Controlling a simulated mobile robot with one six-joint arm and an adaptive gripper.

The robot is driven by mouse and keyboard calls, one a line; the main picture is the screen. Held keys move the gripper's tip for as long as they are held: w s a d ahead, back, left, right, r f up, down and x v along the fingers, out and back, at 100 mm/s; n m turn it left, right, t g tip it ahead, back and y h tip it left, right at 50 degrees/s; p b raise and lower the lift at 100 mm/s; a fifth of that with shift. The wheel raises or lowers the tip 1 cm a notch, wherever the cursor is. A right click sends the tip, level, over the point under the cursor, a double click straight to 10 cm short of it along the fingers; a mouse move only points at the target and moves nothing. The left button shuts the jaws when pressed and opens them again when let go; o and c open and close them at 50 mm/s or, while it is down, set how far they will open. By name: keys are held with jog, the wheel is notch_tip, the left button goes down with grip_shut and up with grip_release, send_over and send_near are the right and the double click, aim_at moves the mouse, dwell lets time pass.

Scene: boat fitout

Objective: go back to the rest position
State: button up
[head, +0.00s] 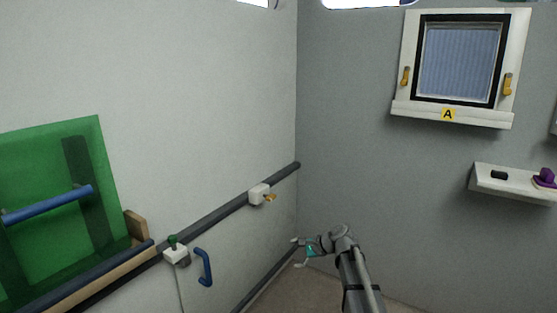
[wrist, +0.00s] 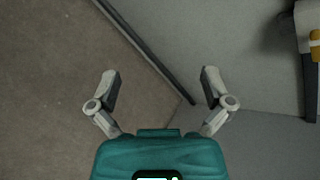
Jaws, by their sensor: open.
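My gripper (head: 297,253) is at the end of my arm, low in the corner where the two walls meet in the head view. In the wrist view my gripper (wrist: 160,86) shows both fingers spread wide apart with nothing between them. Beyond the fingers are the brown floor, a dark rail and the grey wall. The gripper appears clear of the walls, though its exact distance from them cannot be told.
A dark rail (head: 228,208) on the left wall carries a white fitting with an orange lever (head: 259,194) and a green-knobbed fitting (head: 175,251). A blue handle (head: 204,267) is below. A green panel (head: 50,205) stands left. The right wall has a window (head: 458,62) and a shelf (head: 510,184).

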jog(key=s+d+f+n+g+h+p, duration=0.1)
jog(key=s+d+n+h, duration=0.25)
jog(key=s, duration=0.55)
jog(key=s+d+f+n+g+h+p, duration=0.1)
jog(key=s+d+f+n+g+h, duration=0.15)
jog(key=s+d+n, duration=0.4)
jog(key=s+d+f+n+g+h+p, duration=0.1)
jog(key=s+n+h+p, duration=0.2)
jog(key=s, duration=0.8)
notch_tip(320, 180, up, 38)
jog(key=h+p, duration=0.1)
jog(key=p, duration=3.5)
jog(key=shift+w+f, duration=0.25)
jog(key=shift+d, duration=0.1)
